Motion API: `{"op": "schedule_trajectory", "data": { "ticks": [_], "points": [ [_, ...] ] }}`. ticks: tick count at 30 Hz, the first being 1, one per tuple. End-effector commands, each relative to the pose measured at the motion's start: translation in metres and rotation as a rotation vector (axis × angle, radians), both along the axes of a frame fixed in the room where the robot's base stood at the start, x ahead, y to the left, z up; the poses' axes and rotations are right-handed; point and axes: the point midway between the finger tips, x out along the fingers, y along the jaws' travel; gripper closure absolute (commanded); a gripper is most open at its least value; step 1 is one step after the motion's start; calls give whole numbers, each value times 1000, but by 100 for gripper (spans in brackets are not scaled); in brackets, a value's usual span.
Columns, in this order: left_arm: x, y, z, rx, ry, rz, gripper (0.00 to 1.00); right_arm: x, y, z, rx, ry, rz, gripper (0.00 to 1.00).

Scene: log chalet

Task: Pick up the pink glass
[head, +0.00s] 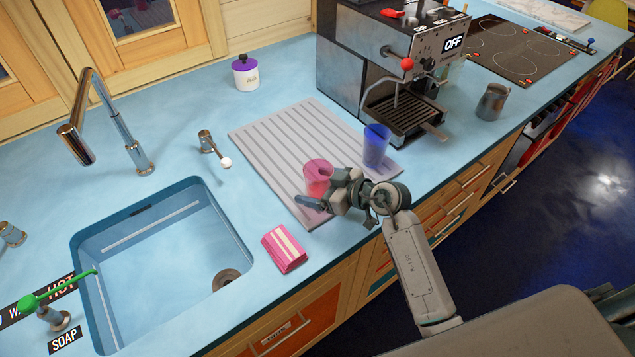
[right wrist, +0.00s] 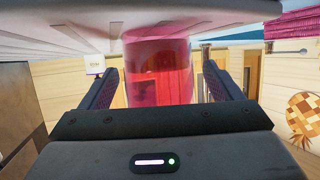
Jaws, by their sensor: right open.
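The pink glass (head: 318,176) stands on the striped drying mat (head: 285,135) at the counter's front, right of the sink. My right gripper (head: 322,194) is beside the glass on its near right side. In the right wrist view the pink glass (right wrist: 158,70) is between the two open fingers (right wrist: 158,88), with a visible gap on each side. The wrist picture appears upside down. The gripper partly hides the lower part of the glass in the head view. My left gripper is not in view.
A blue glass (head: 376,146) stands on the mat close to the right gripper. A pink sponge (head: 284,249) lies in front of the mat. The sink (head: 150,260) is at left, a coffee machine (head: 385,65) behind, and a metal jug (head: 492,102) at right.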

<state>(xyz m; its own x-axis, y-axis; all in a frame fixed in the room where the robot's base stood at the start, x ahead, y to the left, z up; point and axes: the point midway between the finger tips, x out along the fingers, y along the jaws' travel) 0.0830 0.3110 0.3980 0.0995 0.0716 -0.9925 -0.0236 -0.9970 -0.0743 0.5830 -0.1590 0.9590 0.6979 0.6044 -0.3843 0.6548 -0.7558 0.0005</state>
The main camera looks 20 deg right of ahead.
Motion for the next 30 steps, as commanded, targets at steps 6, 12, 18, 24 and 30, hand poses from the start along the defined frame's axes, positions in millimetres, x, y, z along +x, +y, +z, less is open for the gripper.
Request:
{"op": "schedule_trajectory", "data": {
  "ticks": [6,12,18,24,30],
  "points": [
    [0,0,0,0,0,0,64,0,0,-1,-1,1,0,15],
    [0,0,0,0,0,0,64,0,0,-1,0,0,0,54],
    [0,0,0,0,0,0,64,0,0,0,1,-1,0,70],
    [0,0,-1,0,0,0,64,0,0,2,0,-1,0,70],
    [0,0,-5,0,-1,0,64,1,0,17,0,-4,1,70]
  ]
}}
